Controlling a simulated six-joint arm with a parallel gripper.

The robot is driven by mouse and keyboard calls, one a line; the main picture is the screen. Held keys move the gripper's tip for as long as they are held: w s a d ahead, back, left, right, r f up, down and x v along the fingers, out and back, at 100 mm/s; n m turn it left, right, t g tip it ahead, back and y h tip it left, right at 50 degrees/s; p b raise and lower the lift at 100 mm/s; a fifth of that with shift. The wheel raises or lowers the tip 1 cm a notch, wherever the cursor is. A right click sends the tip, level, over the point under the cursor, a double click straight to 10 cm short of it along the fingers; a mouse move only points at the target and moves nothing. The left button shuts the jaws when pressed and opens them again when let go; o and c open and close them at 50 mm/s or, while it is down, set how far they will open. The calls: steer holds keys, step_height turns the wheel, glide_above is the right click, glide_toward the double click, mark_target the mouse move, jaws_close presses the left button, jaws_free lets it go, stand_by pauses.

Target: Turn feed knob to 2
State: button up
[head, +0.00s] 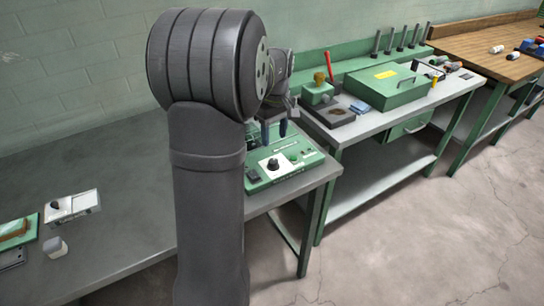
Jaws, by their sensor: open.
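A green control panel (301,172) lies on the near grey bench. It carries a black knob (273,165) on a white dial; its markings are too small to read. A white box (75,205) at the left of the bench also has a small dark knob (56,206). I cannot tell from labels which one is the feed knob. My gripper (274,131) is open, with dark blue fingers pointing down. In the picture it is just above the panel's black knob, apart from it and empty.
A small grey block (55,247) and a green tray (20,232) are at the bench's left. A second bench (345,132) to the right holds a green case (387,88), a green block (318,94) and a red-handled tool (329,66). The bench's middle left is clear.

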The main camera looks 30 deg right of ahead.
mark_target(273, 160)
steer(key=f, duration=0.9)
steer(key=shift+a+f, duration=0.2)
steer(key=c, duration=1)
